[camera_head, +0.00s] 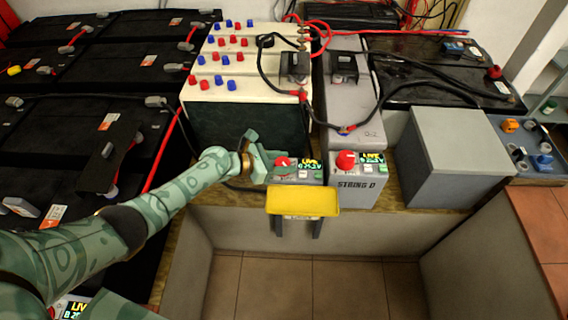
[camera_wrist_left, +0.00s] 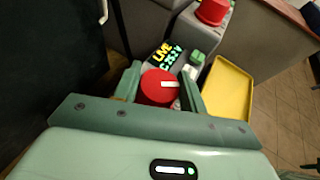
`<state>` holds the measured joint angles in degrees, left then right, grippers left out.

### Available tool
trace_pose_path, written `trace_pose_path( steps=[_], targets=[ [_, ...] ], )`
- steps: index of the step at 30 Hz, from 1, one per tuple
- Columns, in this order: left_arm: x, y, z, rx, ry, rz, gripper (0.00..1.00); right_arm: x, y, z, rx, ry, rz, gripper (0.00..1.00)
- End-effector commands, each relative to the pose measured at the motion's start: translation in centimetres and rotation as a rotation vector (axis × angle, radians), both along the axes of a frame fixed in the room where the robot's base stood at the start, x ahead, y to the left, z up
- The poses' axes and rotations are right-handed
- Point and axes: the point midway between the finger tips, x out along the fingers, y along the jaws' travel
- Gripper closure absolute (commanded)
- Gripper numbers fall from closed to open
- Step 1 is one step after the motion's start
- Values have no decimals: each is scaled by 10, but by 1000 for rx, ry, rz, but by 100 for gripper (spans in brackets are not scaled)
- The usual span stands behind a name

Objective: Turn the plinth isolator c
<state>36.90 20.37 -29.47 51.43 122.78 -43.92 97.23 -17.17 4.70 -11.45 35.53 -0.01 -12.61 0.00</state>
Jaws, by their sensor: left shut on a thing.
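The plinth isolator C is a small grey box (camera_head: 306,176) with a red round knob (camera_head: 283,162) and a lit display (camera_head: 311,164) reading LIVE. In the left wrist view the knob (camera_wrist_left: 159,86) has a white mark pointing to the right, and the display (camera_wrist_left: 165,55) reads LIVE with a C line below. My left gripper (camera_head: 268,161) reaches in from the left and is shut on the knob; its fingers (camera_wrist_left: 160,93) stand on both sides of it. Part of the box is hidden behind the gripper. My right gripper is not in view.
A yellow tray (camera_head: 303,201) juts out just in front of the box. To its right stands the STRING D box (camera_head: 357,190) with its own red knob (camera_head: 345,160). Batteries with cables (camera_head: 250,120) stand behind; black batteries (camera_head: 75,120) fill the left. A grey box (camera_head: 450,150) stands right.

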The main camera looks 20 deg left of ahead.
Motion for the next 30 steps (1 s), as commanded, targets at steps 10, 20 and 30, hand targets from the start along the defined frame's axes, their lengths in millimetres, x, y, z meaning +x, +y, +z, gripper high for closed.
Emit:
trace_pose_path(
  steps=[10, 20, 30],
  targets=[
    [1, 1, -9, 0, 4, -316, 81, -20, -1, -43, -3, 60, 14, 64],
    [1, 0, -6, 0, 3, -539, 81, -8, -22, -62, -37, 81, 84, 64],
    [0, 0, -1, -1, 0, -637, 81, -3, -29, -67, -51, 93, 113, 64]
  ],
)
